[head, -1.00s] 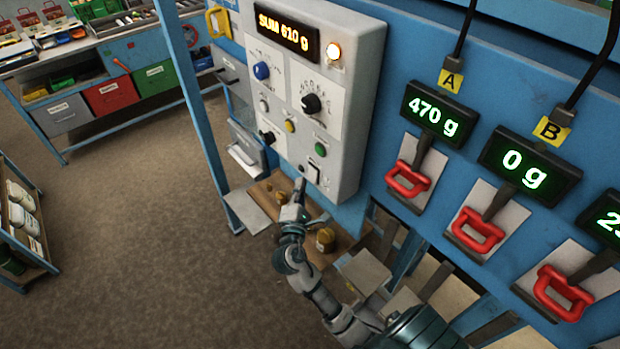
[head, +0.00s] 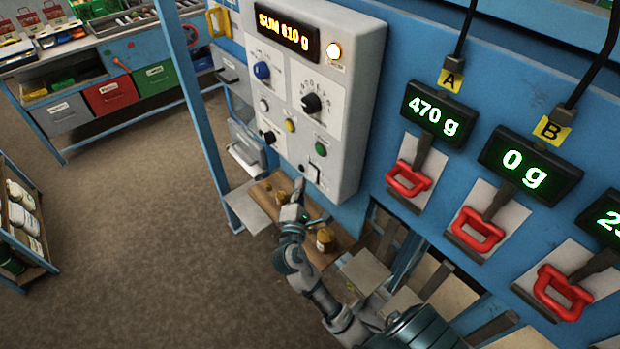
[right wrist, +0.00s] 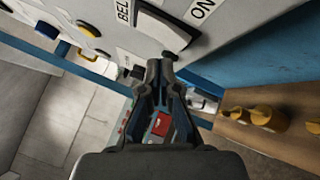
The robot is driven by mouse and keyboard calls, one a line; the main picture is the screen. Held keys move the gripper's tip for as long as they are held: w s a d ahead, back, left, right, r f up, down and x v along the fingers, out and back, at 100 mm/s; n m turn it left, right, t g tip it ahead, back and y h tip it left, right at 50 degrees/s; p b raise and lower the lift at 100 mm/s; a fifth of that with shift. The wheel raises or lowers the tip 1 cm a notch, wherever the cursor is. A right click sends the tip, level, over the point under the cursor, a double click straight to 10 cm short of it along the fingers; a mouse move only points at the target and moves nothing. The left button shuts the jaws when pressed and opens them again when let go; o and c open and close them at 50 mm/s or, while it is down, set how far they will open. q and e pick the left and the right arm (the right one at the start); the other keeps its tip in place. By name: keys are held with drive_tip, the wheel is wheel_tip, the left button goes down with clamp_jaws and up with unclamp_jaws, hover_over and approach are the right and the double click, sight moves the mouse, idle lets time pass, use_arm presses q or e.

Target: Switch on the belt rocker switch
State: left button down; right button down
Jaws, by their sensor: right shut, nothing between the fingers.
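The belt rocker switch (head: 313,172) is a white rocker low on the grey control box (head: 352,130). In the right wrist view the rocker (right wrist: 165,30) sits in a dark frame between lettering reading "BEL" and "ON"; its other lettering is cut off. My right gripper (head: 299,183) is shut and empty, just below the box's lower edge in the head view. In the right wrist view its fingertips (right wrist: 154,68) are close together just below the rocker. I cannot tell whether they touch the panel. My left gripper is not in view.
The box also carries a blue knob (head: 262,70), a black knob (head: 311,103), a green button (head: 321,149) and a lit lamp (head: 334,50). A wooden shelf (head: 262,188) with small brass weights lies below. Red handles (head: 408,180) hang at right.

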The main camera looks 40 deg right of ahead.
drive_tip(key=shift+d, duration=0.1)
drive_tip(key=shift+d+p, duration=0.3)
drive_tip(key=shift+d, duration=0.05)
drive_tip(key=shift+d, duration=0.3)
idle(0.8)
drive_tip(key=shift+a, duration=0.1)
drive_tip(key=shift+a, duration=0.7)
drive_tip(key=shift+a, duration=0.1)
drive_tip(key=shift+s+a+r, duration=0.15)
drive_tip(key=shift+a+r, duration=0.05)
drive_tip(key=shift+a, duration=1)
drive_tip(key=shift+s+a+r, duration=0.1)
drive_tip(key=shift+a+r, duration=0.05)
drive_tip(key=shift+a, duration=1.05)
